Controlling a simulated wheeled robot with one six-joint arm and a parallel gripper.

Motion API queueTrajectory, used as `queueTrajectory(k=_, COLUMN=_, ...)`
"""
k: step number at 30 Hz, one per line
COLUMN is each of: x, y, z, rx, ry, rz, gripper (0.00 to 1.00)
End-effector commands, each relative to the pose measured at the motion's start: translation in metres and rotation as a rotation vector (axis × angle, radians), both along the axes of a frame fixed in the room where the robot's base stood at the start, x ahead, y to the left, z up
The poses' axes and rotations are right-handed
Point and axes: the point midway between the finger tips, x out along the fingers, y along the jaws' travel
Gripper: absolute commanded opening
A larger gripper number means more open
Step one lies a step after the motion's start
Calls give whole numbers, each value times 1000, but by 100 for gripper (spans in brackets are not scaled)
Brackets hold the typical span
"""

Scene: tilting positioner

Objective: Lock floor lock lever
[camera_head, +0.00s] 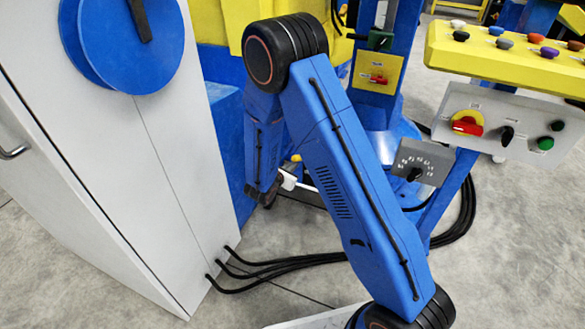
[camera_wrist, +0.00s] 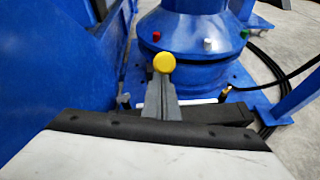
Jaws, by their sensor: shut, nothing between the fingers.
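The floor lock lever shows as a round yellow knob (camera_wrist: 164,62) in the middle of the wrist view. Its stem is hidden behind my fingers. My gripper (camera_wrist: 163,80) is shut and empty, with its grey fingertips right at the near side of the knob. I cannot tell whether they touch it. In the head view, my gripper (camera_head: 292,170) is low beside the blue base, and the small yellow knob (camera_head: 297,158) shows just past it. The lever's position is not clear.
A blue round pedestal (camera_wrist: 195,35) with coloured studs stands behind the knob. A blue wall (camera_wrist: 60,70) is close on the left. Black cables (camera_head: 290,262) lie on the floor. A grey cabinet (camera_head: 130,180) stands left; a control panel (camera_head: 505,125) stands right.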

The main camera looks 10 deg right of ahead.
Motion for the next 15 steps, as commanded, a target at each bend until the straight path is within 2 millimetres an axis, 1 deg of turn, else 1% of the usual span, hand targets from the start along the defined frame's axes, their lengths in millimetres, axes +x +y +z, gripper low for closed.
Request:
queueTrajectory(k=8, x=13, y=-10, z=27, rx=54, ry=61, rz=-3, gripper=0)
queueTrajectory(k=15, x=31, y=-23, z=55, rx=124, ry=156, rz=-3, gripper=0)
